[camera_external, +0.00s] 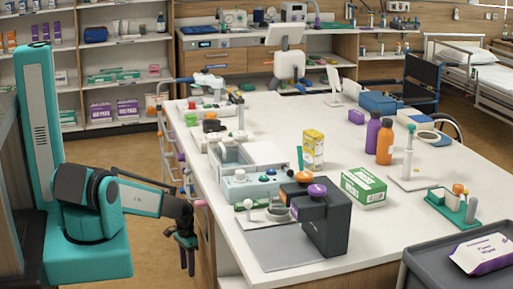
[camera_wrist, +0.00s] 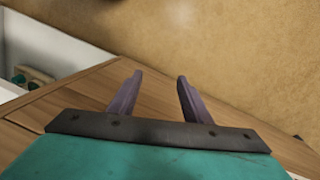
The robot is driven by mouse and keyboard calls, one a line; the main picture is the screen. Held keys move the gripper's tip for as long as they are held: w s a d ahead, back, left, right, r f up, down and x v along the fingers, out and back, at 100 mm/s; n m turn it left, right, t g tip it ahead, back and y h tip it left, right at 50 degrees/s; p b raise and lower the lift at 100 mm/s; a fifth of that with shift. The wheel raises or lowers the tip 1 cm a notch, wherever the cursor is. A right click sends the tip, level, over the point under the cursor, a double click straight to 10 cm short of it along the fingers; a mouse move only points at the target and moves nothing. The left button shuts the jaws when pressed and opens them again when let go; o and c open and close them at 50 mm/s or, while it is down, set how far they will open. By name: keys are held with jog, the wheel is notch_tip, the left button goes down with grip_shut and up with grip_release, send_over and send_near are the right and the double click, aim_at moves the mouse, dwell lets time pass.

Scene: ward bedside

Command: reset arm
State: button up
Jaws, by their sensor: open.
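My gripper (camera_external: 187,256) hangs at the end of my teal and black arm, low beside the left edge of the white table (camera_external: 285,262) in the external view. Its fingers point down and it is apart from the table. In the wrist view my gripper (camera_wrist: 157,82) shows two purple fingers spread apart with nothing between them. Beyond the fingers lie a brown wooden panel and the tan floor.
On the table near my arm stand a dark grey device with a purple knob (camera_external: 333,225), a grey divided tray (camera_external: 222,152) and a green-white box (camera_external: 363,187). Bottles (camera_external: 385,143) stand farther right. Shelves (camera_external: 115,60) line the back. The floor (camera_external: 120,165) behind my arm is clear.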

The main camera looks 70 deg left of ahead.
jog(key=s+d+r+m+g+p, duration=0.1)
jog(key=s+d+r, duration=0.1)
jog(key=d, duration=1.3)
jog(key=s+d+r+m+g+p, duration=0.1)
jog(key=s+d+r+g, duration=0.1)
jog(key=d, duration=1.3)
jog(key=s+d+r+m+g+y+p, duration=0.1)
jog(key=s+d+r+g, duration=0.1)
jog(key=d, duration=1.4)
jog(key=shift+s+r, duration=0.35)
jog(key=shift+s, duration=0.45)
